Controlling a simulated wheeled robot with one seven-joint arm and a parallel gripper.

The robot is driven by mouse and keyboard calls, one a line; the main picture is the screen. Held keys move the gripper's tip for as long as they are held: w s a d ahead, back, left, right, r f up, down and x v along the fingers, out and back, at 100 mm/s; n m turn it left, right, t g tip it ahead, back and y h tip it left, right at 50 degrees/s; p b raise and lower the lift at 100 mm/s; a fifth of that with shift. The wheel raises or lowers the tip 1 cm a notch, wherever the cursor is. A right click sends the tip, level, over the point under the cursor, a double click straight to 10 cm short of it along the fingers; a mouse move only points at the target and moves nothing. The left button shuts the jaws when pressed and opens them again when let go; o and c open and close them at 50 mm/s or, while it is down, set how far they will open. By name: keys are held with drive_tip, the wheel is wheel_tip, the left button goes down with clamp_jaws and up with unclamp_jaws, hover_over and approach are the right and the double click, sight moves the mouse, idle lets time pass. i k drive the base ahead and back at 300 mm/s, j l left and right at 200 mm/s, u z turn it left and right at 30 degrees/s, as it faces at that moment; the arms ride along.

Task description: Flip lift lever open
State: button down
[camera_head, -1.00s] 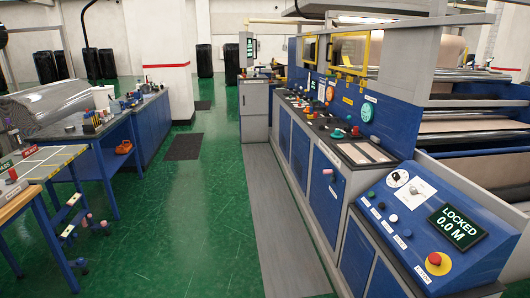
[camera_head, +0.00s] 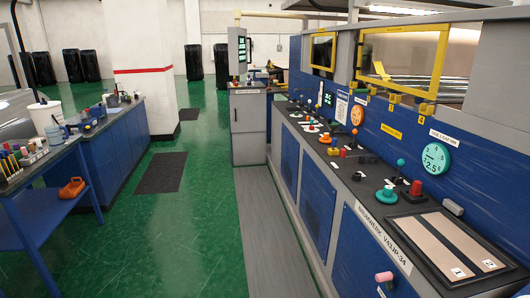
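Several knobs and levers stand on the long console top at right. A teal-ball lever (camera_head: 400,164) stands upright beside a red knob (camera_head: 416,187). A pink-ended handle (camera_head: 383,277) sticks out from the blue cabinet front at the bottom right. I cannot read which one is the lift lever, nor tell its position. My gripper is not in view.
The console (camera_head: 335,208) runs away along the right, below a blue panel with a round teal gauge (camera_head: 435,159) and yellow-framed windows (camera_head: 400,58). A blue workbench (camera_head: 95,135) stands at left.

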sight(343, 151)
drive_tip(key=i, duration=3.95)
drive_tip(key=z, duration=0.15)
